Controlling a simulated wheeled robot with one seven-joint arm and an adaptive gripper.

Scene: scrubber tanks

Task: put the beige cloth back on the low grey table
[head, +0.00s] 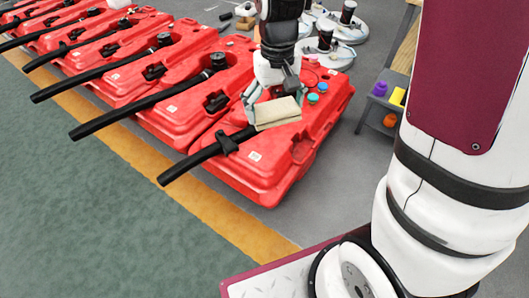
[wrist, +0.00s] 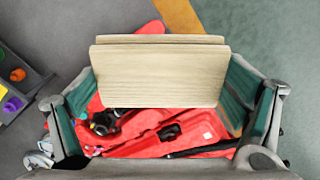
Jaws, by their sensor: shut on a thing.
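The beige cloth (head: 278,113) is a folded, flat block held in my gripper (head: 272,102) above the nearest red tank in the head view. In the wrist view the cloth (wrist: 160,75) spans between the two fingers of my gripper (wrist: 162,88), which are shut on it. A low grey stand, seemingly the low grey table (head: 394,78), is at the right in the head view, partly hidden by my arm. It carries purple, yellow and orange things. It seems to show at the left edge in the wrist view (wrist: 28,92). My gripper is apart from it, to its left.
Red tanks (head: 262,172) with black hoses stand in a row to the left. Small coloured caps (head: 312,98) are on the nearest tank. Round white scrubber heads (head: 325,55) lie behind. Grey floor (head: 335,165) is clear between the nearest tank and the stand.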

